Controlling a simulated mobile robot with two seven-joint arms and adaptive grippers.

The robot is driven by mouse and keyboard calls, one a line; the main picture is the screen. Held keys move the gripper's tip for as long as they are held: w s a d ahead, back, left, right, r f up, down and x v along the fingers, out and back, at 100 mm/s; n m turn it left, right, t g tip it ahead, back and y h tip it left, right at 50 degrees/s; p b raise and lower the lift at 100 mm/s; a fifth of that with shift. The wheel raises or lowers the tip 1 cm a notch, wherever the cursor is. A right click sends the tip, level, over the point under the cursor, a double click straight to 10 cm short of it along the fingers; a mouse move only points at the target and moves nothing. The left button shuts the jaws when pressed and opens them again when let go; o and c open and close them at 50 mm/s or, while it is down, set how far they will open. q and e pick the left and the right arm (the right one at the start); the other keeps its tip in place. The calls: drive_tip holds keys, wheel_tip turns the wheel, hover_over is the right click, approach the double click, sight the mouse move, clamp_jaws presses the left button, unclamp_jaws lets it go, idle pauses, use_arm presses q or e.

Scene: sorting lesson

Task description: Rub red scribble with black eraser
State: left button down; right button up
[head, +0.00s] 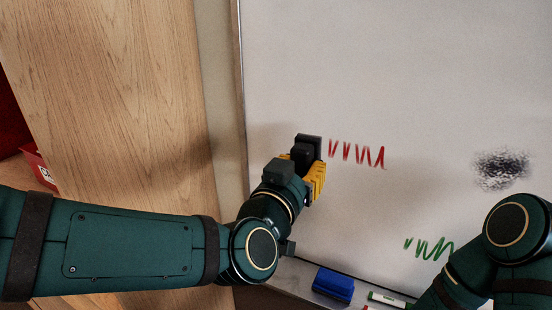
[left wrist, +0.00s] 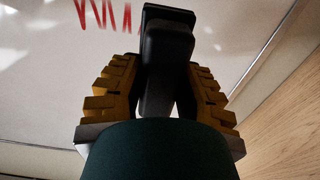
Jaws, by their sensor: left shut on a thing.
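The red scribble (head: 357,153) is a zigzag on the whiteboard (head: 400,60), and its left part looks faded. The black eraser (head: 309,138) is at the left end of the scribble in the head view. My left gripper (head: 312,172) has yellow fingers shut on the eraser. In the left wrist view the eraser (left wrist: 168,40) stands between the fingers (left wrist: 165,85), with the red scribble (left wrist: 105,14) just to its left. I cannot tell whether the eraser touches the board. My right arm shows at the lower right, but its gripper is out of view.
A green scribble (head: 430,247) and a black smudge (head: 501,169) are on the board to the right. A blue eraser (head: 333,285) and a green-labelled marker (head: 388,299) lie on the tray below. A wooden panel (head: 110,90) stands left of the board.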

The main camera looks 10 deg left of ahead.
use_arm(q)
drive_tip(key=shift+d+r, duration=0.15)
drive_tip(key=shift+d, duration=0.05)
drive_tip(key=shift+x, duration=2.8)
drive_tip(key=shift+x, duration=1.05)
drive_tip(key=shift+d, duration=0.1)
